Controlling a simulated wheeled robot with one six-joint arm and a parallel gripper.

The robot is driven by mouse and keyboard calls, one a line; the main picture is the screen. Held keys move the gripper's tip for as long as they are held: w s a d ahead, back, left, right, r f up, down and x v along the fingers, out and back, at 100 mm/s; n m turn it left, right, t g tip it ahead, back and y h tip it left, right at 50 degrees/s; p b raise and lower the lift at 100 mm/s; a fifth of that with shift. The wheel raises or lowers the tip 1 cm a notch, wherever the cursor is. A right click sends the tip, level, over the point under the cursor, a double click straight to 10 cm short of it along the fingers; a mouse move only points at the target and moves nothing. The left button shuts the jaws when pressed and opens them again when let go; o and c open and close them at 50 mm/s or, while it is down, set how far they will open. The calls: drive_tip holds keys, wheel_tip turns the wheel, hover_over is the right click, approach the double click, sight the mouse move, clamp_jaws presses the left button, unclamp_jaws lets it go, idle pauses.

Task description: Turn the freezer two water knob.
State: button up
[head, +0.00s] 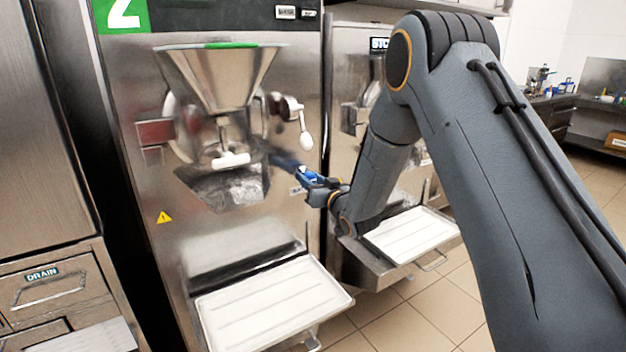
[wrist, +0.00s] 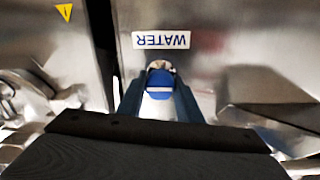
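The freezer two water knob is blue with a white stripe. It shows between my fingers in the wrist view (wrist: 160,84) and at the fingertips in the head view (head: 307,174). A WATER label (wrist: 161,40) is just beyond it, upside down in the wrist view; it is partly hidden in the head view. My gripper (head: 312,181) reaches in from the right to the lower right of the freezer's front. Its fingers (wrist: 161,92) lie on both sides of the knob with no clear gap, so it looks shut on the knob.
Freezer two (head: 140,95), with a green number plate (head: 121,15), has a steel hopper (head: 220,80), a white-handled lever (head: 305,138) and a white tray (head: 270,303) below. Another freezer (head: 350,60) stands close on the right with its own tray (head: 410,235). Tiled floor lies in front.

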drive_tip(key=shift+c, duration=1)
drive_tip(key=shift+d, duration=0.25)
drive_tip(key=shift+a+n, duration=0.1)
drive_tip(key=shift+n, duration=0.2)
drive_tip(key=shift+b, duration=0.4)
drive_tip(key=n+b, duration=0.2)
drive_tip(key=n, duration=0.2)
drive_tip(key=shift+n+b, duration=0.3)
drive_tip(key=n+b, duration=0.2)
drive_tip(key=n, duration=0.2)
drive_tip(key=shift+y+b, duration=0.3)
drive_tip(key=shift+b, duration=0.1)
drive_tip(key=shift+a+r+n+b, duration=0.15)
drive_tip(key=shift+n+b, duration=0.75)
drive_tip(key=shift+n, duration=0.8)
